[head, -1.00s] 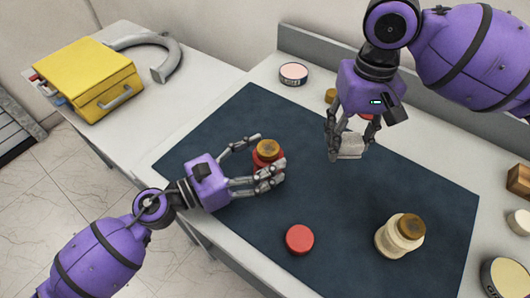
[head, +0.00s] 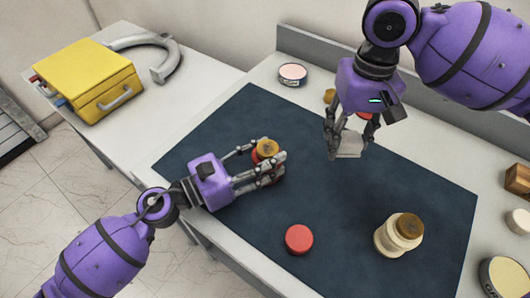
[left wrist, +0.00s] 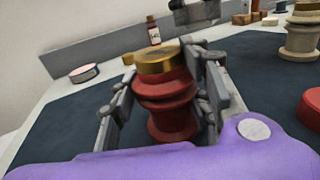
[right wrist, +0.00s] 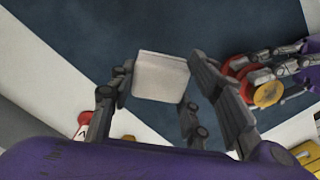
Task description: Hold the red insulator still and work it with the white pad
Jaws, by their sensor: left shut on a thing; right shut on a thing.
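The red insulator (head: 257,156) with a brass cap stands upright on the dark mat, between the fingers of my left gripper (head: 263,160). In the left wrist view the fingers close on both sides of the red insulator (left wrist: 167,105). My right gripper (head: 349,138) is shut on the white pad (head: 347,147) and holds it above the mat, to the right of the insulator and apart from it. In the right wrist view the white pad (right wrist: 160,77) sits between the fingertips, and the insulator (right wrist: 238,75) shows at the right.
A red disc (head: 299,239) and a cream insulator (head: 393,238) with a brown cap are on the dark mat (head: 340,205). A round tin (head: 293,74) is by the back ledge. A yellow case (head: 88,75) is on the left table. The mat between insulator and pad is clear.

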